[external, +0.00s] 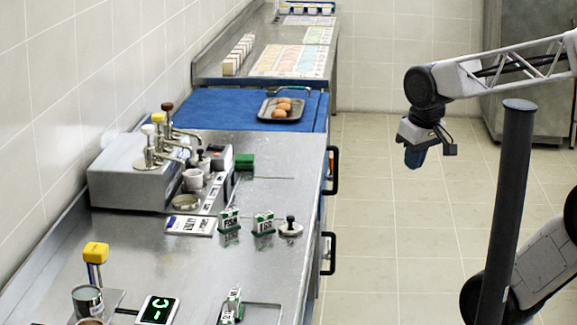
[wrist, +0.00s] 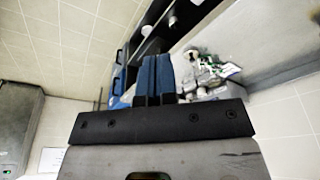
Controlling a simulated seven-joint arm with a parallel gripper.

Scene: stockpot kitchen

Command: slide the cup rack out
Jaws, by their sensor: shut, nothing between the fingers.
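My gripper (external: 414,158) hangs in the air over the floor, to the right of the steel counter and apart from it. Its blue fingers (wrist: 154,78) are pressed together in the wrist view, with nothing between them. I cannot single out the cup rack with certainty. Two black handles, an upper one (external: 334,170) and a lower one (external: 329,253), stick out from the counter's right side, to the left of my gripper. What lies behind them under the counter is hidden. The gripper touches neither handle.
The steel counter (external: 270,205) carries a pump dispenser (external: 125,180), small green-and-white signs (external: 229,220) and a lit display (external: 157,310). A tray of eggs (external: 270,112) sits on a blue surface behind. A dark post (external: 505,200) stands at right. The tiled floor (external: 400,240) beside the counter is clear.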

